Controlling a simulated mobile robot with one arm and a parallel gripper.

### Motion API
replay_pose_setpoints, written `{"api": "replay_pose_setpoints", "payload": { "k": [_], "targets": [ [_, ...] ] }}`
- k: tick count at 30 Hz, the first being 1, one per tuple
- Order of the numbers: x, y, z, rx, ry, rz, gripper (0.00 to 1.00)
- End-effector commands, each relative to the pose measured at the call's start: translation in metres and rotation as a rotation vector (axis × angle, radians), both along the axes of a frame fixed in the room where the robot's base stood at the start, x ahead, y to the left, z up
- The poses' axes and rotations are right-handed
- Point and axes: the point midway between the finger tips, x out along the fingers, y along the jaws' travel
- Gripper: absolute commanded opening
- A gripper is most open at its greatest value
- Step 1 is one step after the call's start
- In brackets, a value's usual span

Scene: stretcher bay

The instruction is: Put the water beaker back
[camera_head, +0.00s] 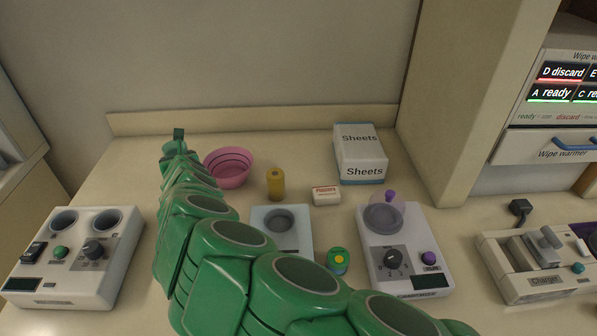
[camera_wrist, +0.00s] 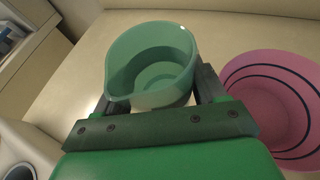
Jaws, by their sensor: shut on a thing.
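The water beaker (camera_wrist: 150,62) is a green cup with a pouring lip, seen from above in the wrist view. My gripper (camera_wrist: 155,92) is shut on it, with one dark finger on each side. The beaker looks upright. I cannot tell how much water is inside. I cannot tell whether the beaker touches the counter.
A pink bowl (camera_head: 229,168) stands close right of my gripper. Further right are an amber bottle (camera_head: 276,184), a small box (camera_head: 326,196), a Sheets box (camera_head: 360,154) and a dial device (camera_head: 405,252). A two-well device (camera_head: 75,255) stands front left. Counter behind the beaker looks clear.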

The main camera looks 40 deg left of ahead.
Motion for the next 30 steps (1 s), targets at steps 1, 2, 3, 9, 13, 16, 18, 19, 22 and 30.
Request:
{"api": "replay_pose_setpoints", "payload": {
  "k": [1, 2, 3, 9, 13, 16, 18, 19, 22, 30],
  "targets": [
    [0.001, 0.000, 0.004, 0.000, -0.002, 0.000, 0.35],
    [0.001, 0.000, 0.005, 0.000, -0.002, -0.001, 0.35],
    [0.001, 0.000, 0.008, 0.001, -0.004, -0.003, 0.35],
    [0.000, 0.001, 0.023, 0.005, -0.004, -0.003, 0.35],
    [0.000, 0.001, 0.032, 0.004, -0.003, -0.004, 0.35],
    [0.000, 0.000, 0.036, 0.001, -0.003, -0.002, 0.35],
    [0.000, 0.000, 0.041, 0.001, -0.002, -0.003, 0.35],
    [0.000, 0.000, 0.043, 0.002, -0.002, -0.003, 0.35],
    [0.000, 0.000, 0.049, 0.003, -0.004, -0.002, 0.35],
    [-0.001, 0.000, 0.064, 0.003, -0.002, -0.002, 0.35]
  ]
}}
